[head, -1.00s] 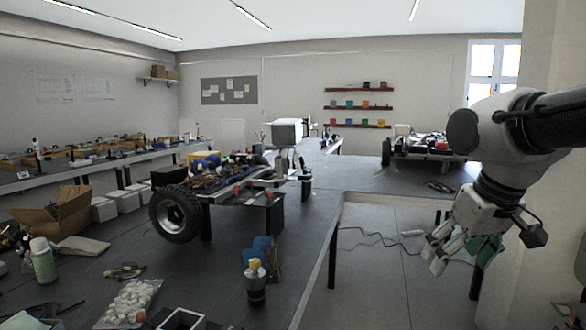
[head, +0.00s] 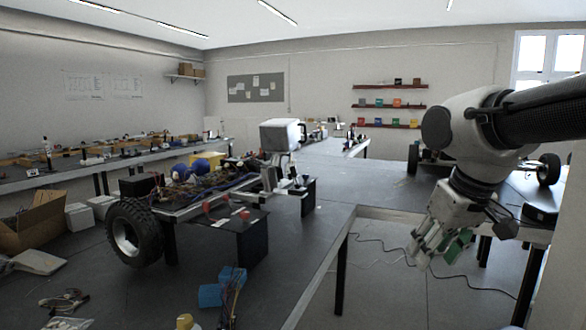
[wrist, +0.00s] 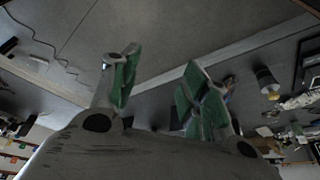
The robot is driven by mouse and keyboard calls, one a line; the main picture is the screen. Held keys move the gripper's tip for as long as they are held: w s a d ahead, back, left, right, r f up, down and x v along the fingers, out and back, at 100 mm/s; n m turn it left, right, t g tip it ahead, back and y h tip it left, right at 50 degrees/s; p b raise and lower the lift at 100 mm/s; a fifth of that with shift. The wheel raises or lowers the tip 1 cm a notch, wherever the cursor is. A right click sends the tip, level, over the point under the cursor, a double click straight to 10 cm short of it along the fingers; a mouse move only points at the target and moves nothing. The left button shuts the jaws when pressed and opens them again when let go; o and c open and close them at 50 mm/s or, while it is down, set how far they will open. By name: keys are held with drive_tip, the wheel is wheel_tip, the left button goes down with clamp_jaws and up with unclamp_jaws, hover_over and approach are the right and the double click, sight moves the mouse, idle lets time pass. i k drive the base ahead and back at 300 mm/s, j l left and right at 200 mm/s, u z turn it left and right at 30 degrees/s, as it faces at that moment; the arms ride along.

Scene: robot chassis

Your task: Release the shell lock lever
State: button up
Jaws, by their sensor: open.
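The robot chassis (head: 190,212) stands on the dark work surface at the left of the head view, with a large black wheel (head: 135,232) and wires on top. Small red parts (head: 244,214) show along its near side. I cannot tell which part is the shell lock lever. A white box-like part (head: 282,135) sits upright at its far end. My gripper (head: 436,248) hangs at the right, well apart from the chassis, over the gap between tables. In the wrist view my gripper (wrist: 163,65) has its green-padded fingers spread, with nothing between them.
A table edge (head: 318,283) and a dark leg (head: 341,272) stand left of my gripper. A blue part (head: 222,289) with wires lies in front of the chassis. A cardboard box (head: 32,222) is at far left. A cable (head: 440,273) lies on the floor below.

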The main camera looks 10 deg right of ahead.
sight(293, 170)
drive_tip(key=i+l+u, duration=0.1)
drive_tip(key=l, duration=0.25)
drive_tip(key=i+l, duration=0.25)
drive_tip(key=i+l+u, duration=0.15)
drive_tip(key=l, duration=0.3)
drive_tip(key=i+l+u, duration=0.2)
drive_tip(key=u, duration=0.2)
drive_tip(key=i+l+u, duration=0.15)
drive_tip(key=l+u, duration=0.3)
drive_tip(key=j, duration=0.1)
